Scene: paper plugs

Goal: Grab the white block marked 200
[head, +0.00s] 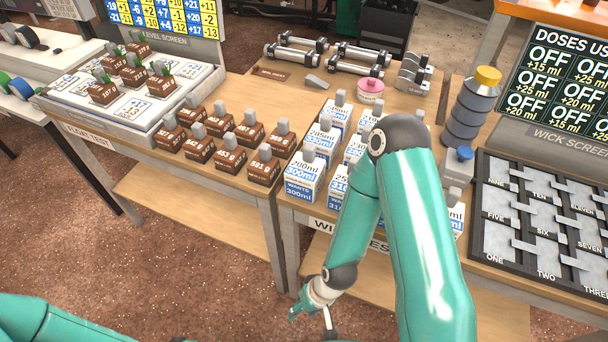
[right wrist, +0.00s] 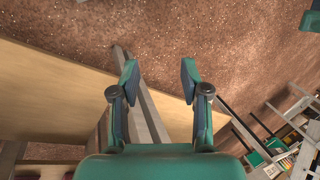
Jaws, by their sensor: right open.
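The white block marked 200ml (head: 304,178), with blue print and a grey knob on top, stands upright at the front left corner of the group of white blocks on the middle table. My right gripper (head: 310,317) hangs low in front of that table, below its top and well apart from the block. In the right wrist view its two fingers (right wrist: 160,78) are spread with nothing between them, over brown floor and a table edge. The block is not seen there. My left arm enters at the bottom left of the head view; its gripper is out of frame.
More white blocks (head: 323,141) stand close behind and beside, some hidden by my right arm. Brown blocks (head: 263,168) stand to the left. A grey bottle with a yellow cap (head: 470,110) and a black tray (head: 540,215) are to the right. Open floor (head: 200,270) lies in front.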

